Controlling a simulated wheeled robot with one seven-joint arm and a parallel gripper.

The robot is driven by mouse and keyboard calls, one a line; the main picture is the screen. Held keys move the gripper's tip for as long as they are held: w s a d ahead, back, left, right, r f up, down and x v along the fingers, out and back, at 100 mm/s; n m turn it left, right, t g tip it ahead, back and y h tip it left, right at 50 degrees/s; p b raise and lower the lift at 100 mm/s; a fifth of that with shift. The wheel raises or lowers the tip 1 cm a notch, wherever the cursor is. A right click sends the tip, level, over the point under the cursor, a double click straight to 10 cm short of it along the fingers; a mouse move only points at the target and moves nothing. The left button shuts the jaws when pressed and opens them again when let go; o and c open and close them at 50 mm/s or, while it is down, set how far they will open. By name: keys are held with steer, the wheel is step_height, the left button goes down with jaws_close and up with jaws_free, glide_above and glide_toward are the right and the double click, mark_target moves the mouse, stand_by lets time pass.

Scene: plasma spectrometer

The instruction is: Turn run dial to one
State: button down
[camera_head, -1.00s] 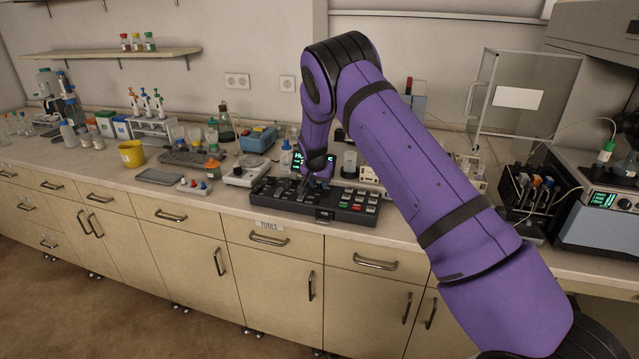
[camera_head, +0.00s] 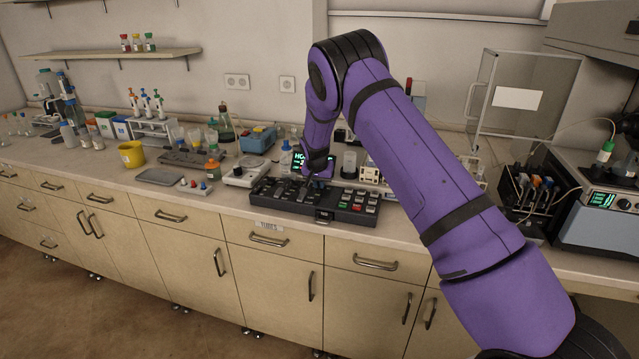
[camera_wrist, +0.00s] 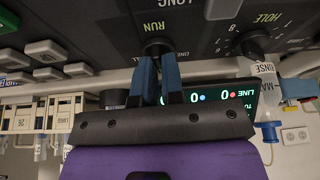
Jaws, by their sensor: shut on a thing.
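The run dial (camera_wrist: 157,46) is a dark knob on the black control panel (camera_wrist: 95,18). The word RUN stands upside down beside it in the wrist view. My gripper (camera_wrist: 157,60) has its blue-tipped fingers shut on this dial, one finger on each side. The fingers cover part of the knob, so its pointer cannot be read. In the head view the panel (camera_head: 345,214) lies on the bench, and my gripper (camera_head: 305,181) reaches down to its left part. The display (camera_wrist: 208,96) behind my fingers shows two zeros.
A second dial (camera_wrist: 254,42), marked HOLE with numbers, sits to the right in the wrist view. Grey keys (camera_wrist: 46,49) fill the left side.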

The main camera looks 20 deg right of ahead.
steer(key=n+y, duration=0.1)
steer(key=n, duration=0.3)
steer(key=shift+s+d+f+n+y, duration=0.1)
steer(key=shift+d+f+n+y, duration=0.05)
steer(key=shift+n+y, duration=0.25)
steer(key=shift+f+n+y, duration=0.1)
steer(key=shift+n+y, duration=0.7)
steer(key=shift+n, duration=1.2)
steer(key=c, duration=1.2)
jaws_free()
steer(key=shift+c, duration=0.2)
steer(key=shift+r, duration=0.2)
steer(key=a+v, duration=0.1)
steer(key=v, duration=0.9)
steer(key=shift+s+d+r, duration=0.2)
steer(key=shift+s+d, duration=0.05)
steer(key=shift+d, duration=0.25)
